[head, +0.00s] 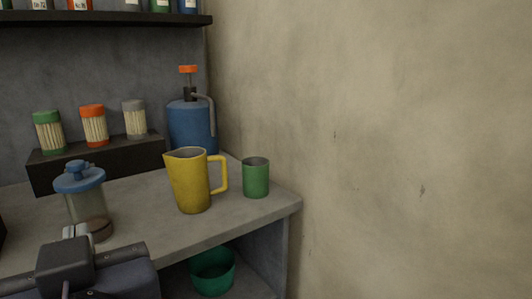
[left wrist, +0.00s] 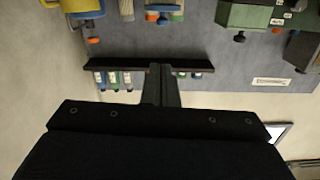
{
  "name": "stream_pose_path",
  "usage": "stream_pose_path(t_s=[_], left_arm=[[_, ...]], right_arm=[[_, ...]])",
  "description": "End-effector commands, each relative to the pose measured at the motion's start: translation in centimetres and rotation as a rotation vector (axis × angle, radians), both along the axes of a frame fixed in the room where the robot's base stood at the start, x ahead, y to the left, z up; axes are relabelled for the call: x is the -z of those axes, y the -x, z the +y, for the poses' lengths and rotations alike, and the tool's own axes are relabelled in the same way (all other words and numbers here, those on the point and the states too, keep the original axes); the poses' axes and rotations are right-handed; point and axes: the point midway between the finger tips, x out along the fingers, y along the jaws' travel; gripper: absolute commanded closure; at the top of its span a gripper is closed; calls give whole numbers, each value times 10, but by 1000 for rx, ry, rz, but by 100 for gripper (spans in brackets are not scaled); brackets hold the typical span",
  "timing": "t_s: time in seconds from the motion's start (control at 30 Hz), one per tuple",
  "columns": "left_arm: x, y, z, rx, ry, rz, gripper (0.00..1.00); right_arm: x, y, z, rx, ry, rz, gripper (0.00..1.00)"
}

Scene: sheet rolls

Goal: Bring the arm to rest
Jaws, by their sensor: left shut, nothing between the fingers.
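My left gripper (head: 77,232) is at the lower left of the head view, in front of the counter's near edge. In the left wrist view its two fingers (left wrist: 161,84) are together with nothing between them. A jar with a blue lid (head: 80,182) stands on the counter just beyond the fingers in the head view. I cannot tell the exact gap between them. My right gripper shows in neither view.
The grey counter (head: 245,218) holds a yellow pitcher (head: 190,182), a green cup (head: 256,178) and a blue pump bottle (head: 190,128). A green bowl (head: 212,272) sits below. A dark shelf (head: 110,20) hangs above. A bare wall (head: 400,130) stands at right.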

Motion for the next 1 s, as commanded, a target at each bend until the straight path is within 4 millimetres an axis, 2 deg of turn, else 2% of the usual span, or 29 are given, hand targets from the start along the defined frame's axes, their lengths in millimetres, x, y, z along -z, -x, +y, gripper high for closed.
stream_pose_path(t_s=[0.27,0.47,0.57,0.67,0.77,0.8,0.9,1.0], left_arm=[[40,-15,18,-8,-23,193,100],[90,-26,38,9,-17,415,100],[126,-28,50,36,9,559,100],[170,-25,62,90,66,721,100],[222,-16,68,188,179,885,100],[243,-11,68,240,237,938,100],[281,1,60,371,385,1005,100],[306,8,49,485,520,1005,100]], right_arm=[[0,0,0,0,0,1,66],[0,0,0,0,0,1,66],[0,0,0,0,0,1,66],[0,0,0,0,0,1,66],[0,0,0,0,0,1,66],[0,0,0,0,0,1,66],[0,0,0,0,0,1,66],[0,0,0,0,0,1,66]])
